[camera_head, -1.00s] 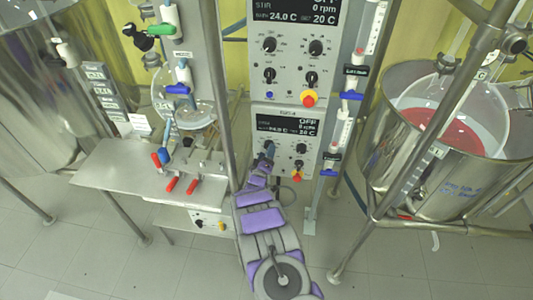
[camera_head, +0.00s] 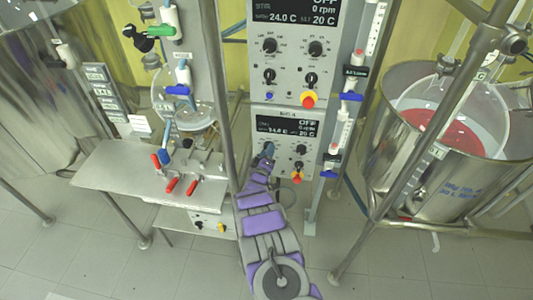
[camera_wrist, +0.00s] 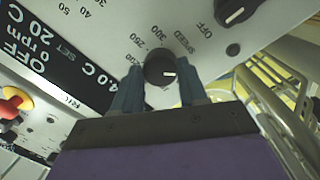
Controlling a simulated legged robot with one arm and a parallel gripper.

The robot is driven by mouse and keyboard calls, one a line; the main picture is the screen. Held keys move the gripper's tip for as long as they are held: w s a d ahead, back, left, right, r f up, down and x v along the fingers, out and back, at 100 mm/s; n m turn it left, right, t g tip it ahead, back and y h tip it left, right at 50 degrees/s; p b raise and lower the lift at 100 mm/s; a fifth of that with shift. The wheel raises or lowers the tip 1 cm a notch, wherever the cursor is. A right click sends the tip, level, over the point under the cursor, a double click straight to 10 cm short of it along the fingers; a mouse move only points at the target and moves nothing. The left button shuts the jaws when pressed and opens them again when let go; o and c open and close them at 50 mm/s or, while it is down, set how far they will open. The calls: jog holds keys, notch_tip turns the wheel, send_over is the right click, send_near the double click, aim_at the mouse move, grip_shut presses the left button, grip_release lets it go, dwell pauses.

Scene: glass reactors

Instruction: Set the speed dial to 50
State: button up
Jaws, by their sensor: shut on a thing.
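The speed dial (camera_wrist: 160,68) is a black round knob with a white pointer mark, in the upper middle of the wrist view. The mark points to the picture's right. The word SPEED and numbers such as 250 and 300 are printed around it. My gripper (camera_wrist: 158,84) has one dark finger on each side of the knob and is shut on it. The lower part of the knob and some of its scale are hidden. In the head view my gripper (camera_head: 266,152) reaches the lower control box (camera_head: 261,169) and covers the dial there.
The box's display (camera_head: 287,131) reads OFF and 0 rpm. A red-and-yellow button (camera_head: 297,175) sits at the lower right of this box. A similar control box (camera_head: 293,47) is above. Metal posts stand close on both sides. A steel table (camera_head: 115,170) is to the left.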

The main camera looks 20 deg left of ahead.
jog(key=shift+f, duration=0.1)
jog(key=shift+c, duration=1.2)
jog(key=shift+s+f+m+g+p, duration=0.1)
jog(key=shift+m+g+p, duration=0.1)
jog(key=shift+m, duration=1.9)
jog(key=shift+s+m+g+p, duration=0.1)
jog(key=shift+m+g+p, duration=0.1)
jog(key=shift+m, duration=1.9)
jog(key=o, duration=0.8)
jog(key=shift+w+a, duration=0.1)
jog(key=shift+o, duration=1.2)
